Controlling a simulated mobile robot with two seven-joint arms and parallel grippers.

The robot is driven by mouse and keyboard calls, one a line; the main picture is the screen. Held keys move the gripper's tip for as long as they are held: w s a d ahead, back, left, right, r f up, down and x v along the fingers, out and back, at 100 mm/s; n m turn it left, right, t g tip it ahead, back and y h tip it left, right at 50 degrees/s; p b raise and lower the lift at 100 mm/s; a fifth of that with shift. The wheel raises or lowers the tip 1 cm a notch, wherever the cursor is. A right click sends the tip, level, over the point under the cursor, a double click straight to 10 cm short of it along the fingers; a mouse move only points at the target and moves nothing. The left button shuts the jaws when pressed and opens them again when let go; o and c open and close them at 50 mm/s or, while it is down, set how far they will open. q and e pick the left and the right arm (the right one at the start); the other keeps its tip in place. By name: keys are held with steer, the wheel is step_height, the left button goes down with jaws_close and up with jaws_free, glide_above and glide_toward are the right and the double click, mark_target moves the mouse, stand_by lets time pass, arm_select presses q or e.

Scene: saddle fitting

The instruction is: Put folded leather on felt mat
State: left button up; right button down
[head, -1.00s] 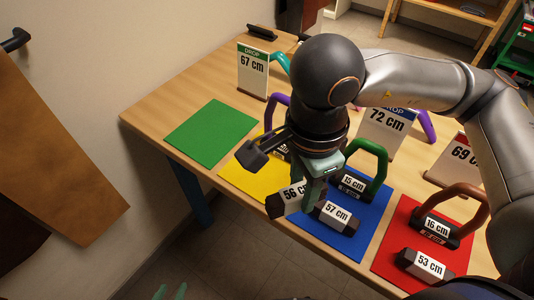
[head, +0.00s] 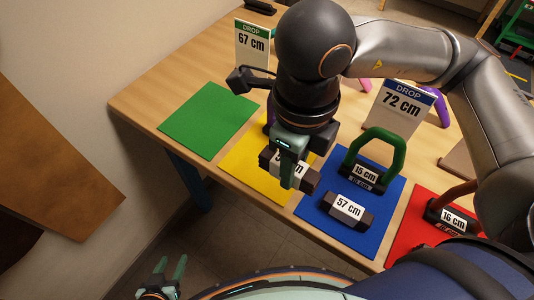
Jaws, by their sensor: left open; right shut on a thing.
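My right gripper (head: 290,176) points down and is shut on a dark folded leather (head: 306,182). Its white label is partly covered by the fingers. The piece is over the front right part of the yellow felt mat (head: 240,162); I cannot tell whether it touches the mat. Another folded leather marked 57 cm (head: 347,207) lies on the blue felt mat (head: 333,232), in front of a green stirrup (head: 378,150) marked 15 cm. The green felt mat (head: 208,120) is bare. My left gripper (head: 162,277) is open and empty at the bottom left, off the table.
Standing cards read 67 cm (head: 251,45) and 72 cm (head: 398,105). The red mat (head: 412,222) at the right holds a brown stirrup (head: 458,192) marked 16 cm. My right arm hides part of the table behind the yellow mat.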

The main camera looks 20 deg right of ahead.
steer(key=w+f, duration=0.2)
steer(key=w+a+f, duration=0.1)
steer(key=w+f, duration=0.1)
steer(key=w, duration=0.1)
steer(key=w+f, duration=0.2)
steer(key=w, duration=0.1)
steer(key=shift+a+f, duration=0.25)
steer(key=shift+f, duration=0.05)
steer(key=shift+w+f, duration=0.15)
steer(key=shift+f, duration=0.1)
steer(key=f, duration=0.1)
steer(key=f+p, duration=0.1)
steer(key=f, duration=0.1)
steer(key=shift+w+f, duration=0.1)
steer(key=shift+w, duration=0.2)
steer(key=shift+a+f, duration=0.1)
steer(key=shift+f, duration=0.15)
steer(key=shift+f+b, duration=0.2)
steer(key=shift+b, duration=0.1)
steer(key=c, duration=0.5)
jaws_free()
steer(key=shift+c, duration=0.2)
